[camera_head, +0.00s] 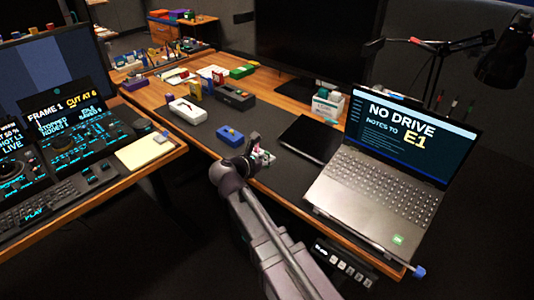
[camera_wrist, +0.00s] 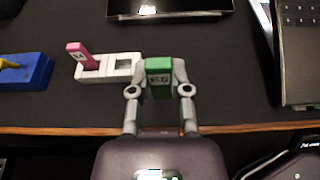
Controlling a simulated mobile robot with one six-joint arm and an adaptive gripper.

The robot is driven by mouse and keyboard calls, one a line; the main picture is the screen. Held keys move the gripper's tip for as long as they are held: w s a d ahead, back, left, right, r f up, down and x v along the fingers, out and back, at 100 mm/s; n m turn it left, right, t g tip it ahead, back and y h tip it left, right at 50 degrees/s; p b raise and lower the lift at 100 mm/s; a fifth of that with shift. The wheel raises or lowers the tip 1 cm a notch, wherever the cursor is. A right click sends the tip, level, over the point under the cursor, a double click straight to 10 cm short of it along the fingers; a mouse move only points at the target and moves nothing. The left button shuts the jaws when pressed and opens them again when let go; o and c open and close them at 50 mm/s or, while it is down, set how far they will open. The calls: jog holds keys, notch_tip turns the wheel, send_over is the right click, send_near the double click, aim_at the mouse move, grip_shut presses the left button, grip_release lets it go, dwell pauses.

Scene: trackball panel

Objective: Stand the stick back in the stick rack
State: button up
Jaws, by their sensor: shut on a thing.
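My gripper (camera_wrist: 158,88) is shut on a green stick (camera_wrist: 159,79) with a light label, held between the two fingers in the wrist view. The white stick rack (camera_wrist: 107,68) lies on the dark mat just left of the stick. A pink stick (camera_wrist: 79,54) leans in its left part, and its right slot looks empty. The held stick is beside the rack, not in a slot. In the head view my gripper (camera_head: 254,150) is near the desk's front edge, and the rack there is too small and covered to tell clearly.
A blue block (camera_head: 230,135) with a yellow piece stands left of the rack. A black tablet (camera_head: 309,137) lies behind to the right, and an open laptop (camera_head: 370,205) takes the right side. The dark mat (camera_head: 205,127) has free room between them.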

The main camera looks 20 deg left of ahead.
jog(key=w+a, duration=0.1)
jog(key=w, duration=0.1)
jog(key=w+a, duration=0.1)
jog(key=w, duration=0.2)
jog(key=w+a, duration=0.1)
jog(key=w, duration=0.2)
jog(key=shift+f+b, duration=0.3)
jog(key=shift+f, duration=0.1)
jog(key=shift+f, duration=0.1)
jog(key=shift+f+b, duration=1.65)
jog(key=shift+b, duration=0.15)
jog(key=shift+f, duration=0.15)
jog(key=o, duration=0.8)
